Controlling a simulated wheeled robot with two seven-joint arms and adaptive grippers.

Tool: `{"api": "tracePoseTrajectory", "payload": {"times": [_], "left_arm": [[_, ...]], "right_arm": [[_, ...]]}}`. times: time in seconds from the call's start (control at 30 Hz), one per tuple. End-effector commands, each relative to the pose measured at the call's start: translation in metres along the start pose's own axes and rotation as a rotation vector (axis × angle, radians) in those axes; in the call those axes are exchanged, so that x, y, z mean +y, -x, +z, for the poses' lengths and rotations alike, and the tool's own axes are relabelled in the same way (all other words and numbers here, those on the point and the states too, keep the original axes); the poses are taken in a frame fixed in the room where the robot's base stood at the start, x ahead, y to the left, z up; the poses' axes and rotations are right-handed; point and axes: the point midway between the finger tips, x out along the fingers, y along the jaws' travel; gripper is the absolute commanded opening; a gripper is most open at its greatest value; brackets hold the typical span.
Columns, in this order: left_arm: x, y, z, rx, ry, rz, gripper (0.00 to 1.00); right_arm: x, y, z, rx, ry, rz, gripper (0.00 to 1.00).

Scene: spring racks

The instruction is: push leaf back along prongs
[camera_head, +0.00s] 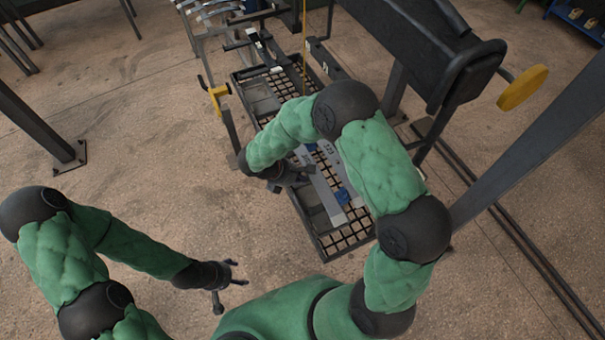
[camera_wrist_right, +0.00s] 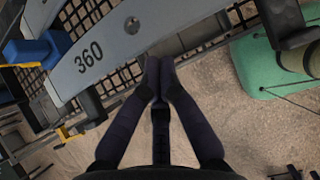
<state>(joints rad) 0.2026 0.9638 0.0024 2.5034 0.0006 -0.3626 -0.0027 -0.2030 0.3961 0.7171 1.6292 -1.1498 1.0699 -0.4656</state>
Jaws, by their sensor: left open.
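A grey spring leaf marked 360 (camera_wrist_right: 112,38) runs diagonally across the upper left of the right wrist view. In the head view, grey leaves (camera_head: 325,187) lie over the black grid rack (camera_head: 345,240), partly hidden by my right arm. My right gripper (camera_wrist_right: 158,66) has its fingertips together with nothing seen between them. Its tips are just beside the lower edge of the 360 leaf; I cannot tell whether they touch it. In the head view the right gripper (camera_head: 300,175) is over the rack's left side. My left gripper (camera_head: 238,274) is open and empty, well left of the rack.
A blue block (camera_wrist_right: 38,50) sits at the leaf's end in the wrist view. A yellow-handled post (camera_head: 217,92) stands left of the rack. A dark machine (camera_head: 415,40) with a yellow knob (camera_head: 522,88) stands at the right.

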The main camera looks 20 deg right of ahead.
Motion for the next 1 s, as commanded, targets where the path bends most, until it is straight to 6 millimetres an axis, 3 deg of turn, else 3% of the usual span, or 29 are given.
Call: {"api": "tracePoseTrajectory", "payload": {"times": [0.63,1.0], "left_arm": [[0.000,0.000,0.000,0.000,0.000,0.000,0.67],[0.000,0.000,0.000,0.000,0.000,0.000,0.67]], "right_arm": [[0.000,0.025,-0.037,0.000,0.001,0.001,0.00],[0.000,0.028,-0.042,0.000,0.000,0.000,0.00]]}}
